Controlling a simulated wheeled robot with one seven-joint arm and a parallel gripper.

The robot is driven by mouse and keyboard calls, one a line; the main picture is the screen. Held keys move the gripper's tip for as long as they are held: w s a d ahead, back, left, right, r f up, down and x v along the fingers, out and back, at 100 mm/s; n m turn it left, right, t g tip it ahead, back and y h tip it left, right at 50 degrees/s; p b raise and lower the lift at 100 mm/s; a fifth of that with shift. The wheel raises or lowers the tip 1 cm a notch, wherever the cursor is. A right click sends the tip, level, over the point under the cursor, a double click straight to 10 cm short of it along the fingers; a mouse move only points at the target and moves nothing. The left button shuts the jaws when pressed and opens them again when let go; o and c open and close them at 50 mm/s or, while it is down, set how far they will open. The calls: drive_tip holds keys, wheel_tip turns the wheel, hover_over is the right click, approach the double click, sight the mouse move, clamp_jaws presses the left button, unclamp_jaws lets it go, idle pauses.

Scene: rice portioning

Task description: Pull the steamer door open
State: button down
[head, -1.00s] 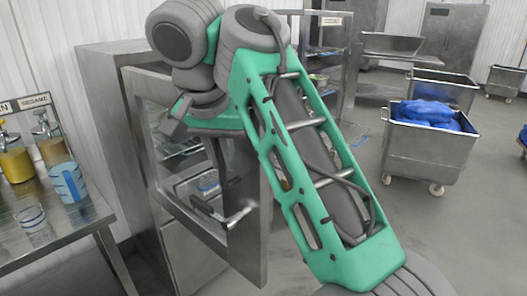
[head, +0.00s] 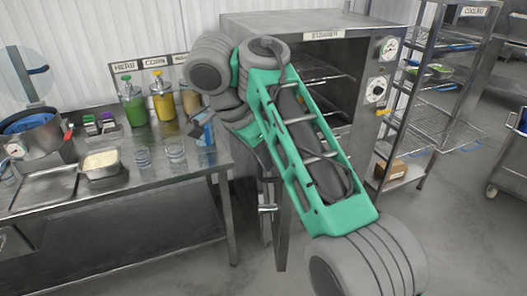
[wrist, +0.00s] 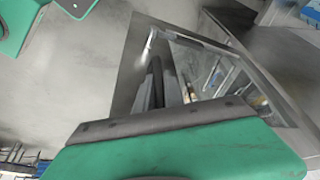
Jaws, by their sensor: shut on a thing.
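The steamer (head: 240,18) is a steel cabinet in the middle of the head view, with its front open and wire racks inside. Its door (head: 282,235) is swung out toward me and seen nearly edge-on, mostly hidden behind my arm. The door handle (head: 267,208) shows as a short bright bar just below my gripper (head: 265,184). In the wrist view, the windowed door (wrist: 278,95) lies beyond my gripper (wrist: 158,82), whose dark fingers are shut on the bright handle (wrist: 148,47). The exact contact is blurred.
A steel table (head: 120,190) stands at the left with sauce bottles (head: 163,103), a rice pan (head: 101,163) and a pot (head: 32,135). A rack (head: 425,120) with shelves stands close at the right. Grey floor is clear in front.

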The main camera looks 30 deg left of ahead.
drive_tip(key=shift+r, duration=0.2)
drive_tip(key=c, duration=1.9)
unclamp_jaws()
drive_tip(key=o, duration=0.3)
drive_tip(key=shift+s+d+r, duration=0.15)
drive_tip(key=shift+s, duration=0.15)
drive_tip(key=shift+o, duration=0.7)
drive_tip(key=shift+w, duration=0.15)
